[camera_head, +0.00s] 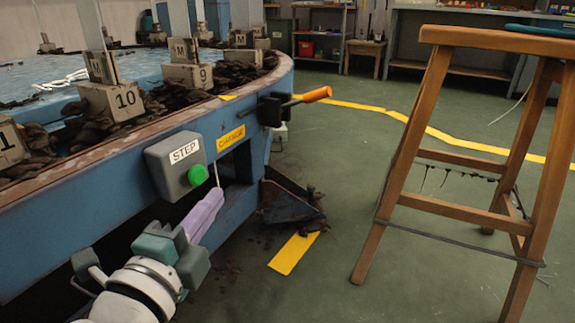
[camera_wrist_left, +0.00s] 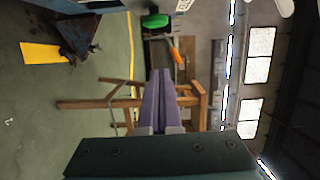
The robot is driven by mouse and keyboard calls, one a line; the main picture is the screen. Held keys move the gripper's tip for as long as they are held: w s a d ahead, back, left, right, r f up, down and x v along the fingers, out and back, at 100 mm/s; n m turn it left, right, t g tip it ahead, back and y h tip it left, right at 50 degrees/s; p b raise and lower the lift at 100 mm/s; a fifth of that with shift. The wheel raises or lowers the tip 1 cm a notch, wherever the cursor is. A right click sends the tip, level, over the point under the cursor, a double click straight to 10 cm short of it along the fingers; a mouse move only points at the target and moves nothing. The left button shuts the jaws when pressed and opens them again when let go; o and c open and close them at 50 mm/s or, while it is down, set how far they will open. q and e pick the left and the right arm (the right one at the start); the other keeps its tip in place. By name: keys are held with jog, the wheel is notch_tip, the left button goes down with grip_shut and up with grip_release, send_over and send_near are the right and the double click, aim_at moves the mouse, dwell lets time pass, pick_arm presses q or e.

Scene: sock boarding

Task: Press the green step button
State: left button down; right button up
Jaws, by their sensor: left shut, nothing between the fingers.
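The green step button (camera_head: 197,175) sticks out of a grey box labelled STEP (camera_head: 168,167) on the blue side of the round machine. It also shows in the left wrist view (camera_wrist_left: 155,21) near the top. My left gripper (camera_head: 216,196) has pale purple fingers, shut and empty. In the head view its tips appear just below and right of the button; I cannot tell the exact gap. In the left wrist view the fingers (camera_wrist_left: 161,75) point up toward the wooden stool, with the button above their tips. My right gripper is not in view.
A lever with an orange handle (camera_head: 317,94) juts from the machine's rim (camera_head: 150,128), right of the box. A wooden stool (camera_head: 460,205) stands at right. Green floor (camera_head: 330,130) between machine and stool is open.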

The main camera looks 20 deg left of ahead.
aim_at(195, 175)
pick_arm(q)
jog(key=w+a+b, duration=0.1)
jog(key=a, duration=0.1)
jog(key=w+a+b, duration=0.1)
jog(key=w+a, duration=0.1)
jog(key=shift+a, duration=0.2)
